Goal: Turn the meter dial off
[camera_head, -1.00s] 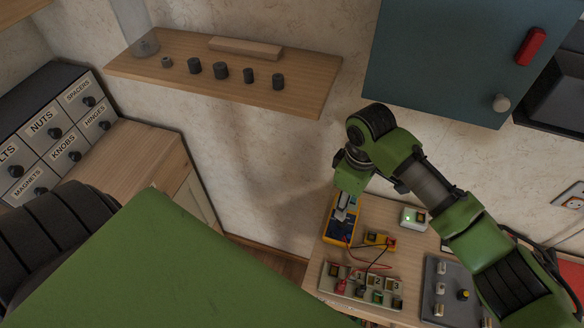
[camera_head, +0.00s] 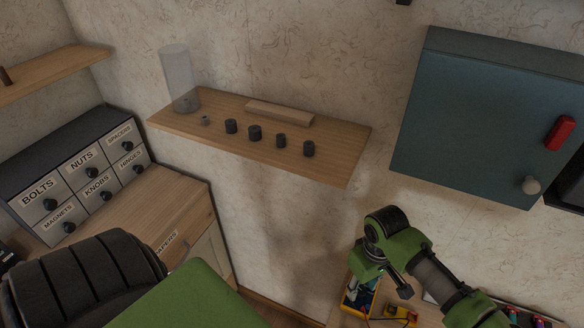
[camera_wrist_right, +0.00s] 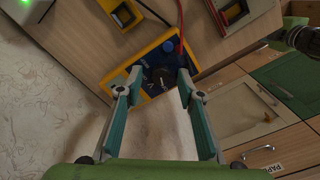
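In the head view my right gripper (camera_head: 382,282) is just above the meter. My left gripper is out of view.
A red lead (camera_wrist_right: 181,22) runs beside the meter. A yellow module (camera_head: 401,312) sits on the workbench near it. A shelf (camera_head: 222,139) with several dark knobs and a blue-grey cabinet (camera_head: 470,120) hang on the wall. A labelled drawer unit (camera_head: 85,172) stands left.

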